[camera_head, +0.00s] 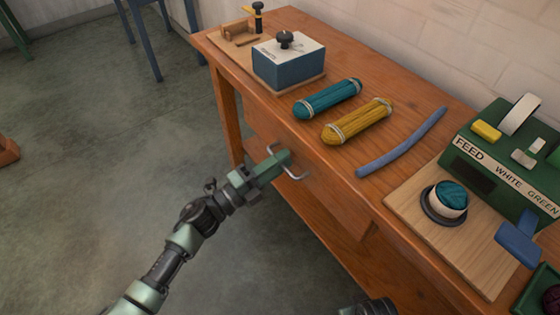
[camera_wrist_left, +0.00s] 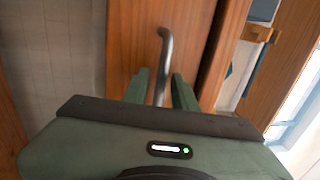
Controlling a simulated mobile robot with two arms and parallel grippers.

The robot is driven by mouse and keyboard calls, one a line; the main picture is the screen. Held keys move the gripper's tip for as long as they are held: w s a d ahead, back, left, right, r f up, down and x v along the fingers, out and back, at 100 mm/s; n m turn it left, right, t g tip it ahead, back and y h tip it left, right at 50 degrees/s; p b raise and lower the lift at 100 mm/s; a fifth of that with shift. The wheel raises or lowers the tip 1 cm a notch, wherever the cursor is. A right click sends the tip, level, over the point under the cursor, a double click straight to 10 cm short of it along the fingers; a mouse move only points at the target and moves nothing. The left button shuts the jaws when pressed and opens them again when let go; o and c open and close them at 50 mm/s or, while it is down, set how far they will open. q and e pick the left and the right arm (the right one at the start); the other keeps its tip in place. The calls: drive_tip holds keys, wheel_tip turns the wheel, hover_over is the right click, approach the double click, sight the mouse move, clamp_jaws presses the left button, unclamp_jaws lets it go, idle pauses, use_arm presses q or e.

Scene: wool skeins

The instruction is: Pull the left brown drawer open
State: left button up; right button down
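The left brown drawer (camera_head: 326,194) is in the front of the wooden workbench, and its front looks about flush with it. Its grey metal bar handle (camera_head: 297,176) stands out from the front. My left gripper (camera_head: 283,160), green with dark parts, reaches the handle from the lower left. In the left wrist view the handle (camera_wrist_left: 166,46) runs between the two green fingers (camera_wrist_left: 161,85). The fingers partly hide the handle in the head view. My right gripper is not clearly seen.
On the bench are a blue box (camera_head: 289,66), a teal skein (camera_head: 328,99), a yellow skein (camera_head: 358,122), a blue strip (camera_head: 402,145) and a green feed machine (camera_head: 505,160). Open grey floor (camera_head: 100,145) lies in front of the bench.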

use_arm(q)
clamp_jaws()
idle(1.2)
